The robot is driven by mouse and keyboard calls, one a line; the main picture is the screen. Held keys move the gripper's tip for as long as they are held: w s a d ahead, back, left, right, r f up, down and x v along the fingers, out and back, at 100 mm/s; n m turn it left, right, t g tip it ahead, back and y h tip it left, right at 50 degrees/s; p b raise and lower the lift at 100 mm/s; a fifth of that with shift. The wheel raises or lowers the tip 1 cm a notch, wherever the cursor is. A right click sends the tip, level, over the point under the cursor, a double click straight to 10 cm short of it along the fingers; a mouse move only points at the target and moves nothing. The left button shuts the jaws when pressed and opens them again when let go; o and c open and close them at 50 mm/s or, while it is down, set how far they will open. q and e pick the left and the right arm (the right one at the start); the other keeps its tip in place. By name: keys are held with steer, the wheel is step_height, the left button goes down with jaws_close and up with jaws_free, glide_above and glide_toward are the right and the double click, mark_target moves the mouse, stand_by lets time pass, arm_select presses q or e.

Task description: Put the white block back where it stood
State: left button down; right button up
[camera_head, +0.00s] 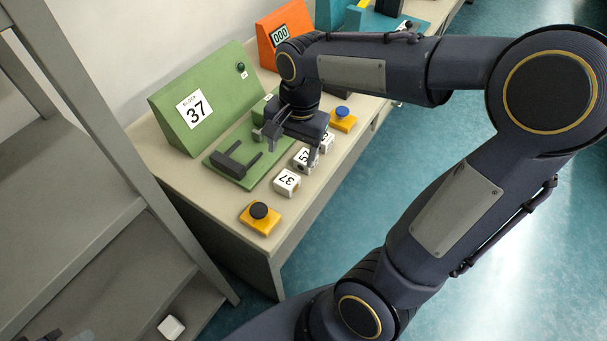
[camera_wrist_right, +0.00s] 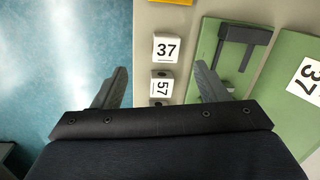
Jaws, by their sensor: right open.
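A white block marked 37 (camera_head: 287,182) stands on the table in front of the green gate fixture; it also shows in the right wrist view (camera_wrist_right: 166,47). A white block marked 57 (camera_head: 303,158) stands beside it and shows under the jaws in the right wrist view (camera_wrist_right: 161,84). A third white block (camera_head: 327,142) is partly hidden behind my right gripper. A plain white block (camera_head: 171,327) lies low at the grey shelf.
The green fixture (camera_head: 245,178) has a dark gate bracket and a sloped panel reading 37 (camera_head: 196,108). A yellow base with a black button (camera_head: 260,212) stands at the near end, one with a blue button (camera_head: 342,114) farther back. An orange display unit (camera_head: 270,35) stands behind.

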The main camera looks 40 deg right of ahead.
steer(key=s+a+n+t+y, duration=0.1)
steer(key=s+a+n+t, duration=0.1)
steer(key=s+n, duration=0.3)
steer(key=s+a+n+t+y, duration=0.1)
steer(key=s+n, duration=0.3)
steer(key=s, duration=0.4)
steer(key=shift+s+a+r+n+t+y, duration=0.3)
steer(key=shift+s+a+r+n+t, duration=0.15)
steer(key=shift+t, duration=0.45)
steer(key=shift+w, duration=0.1)
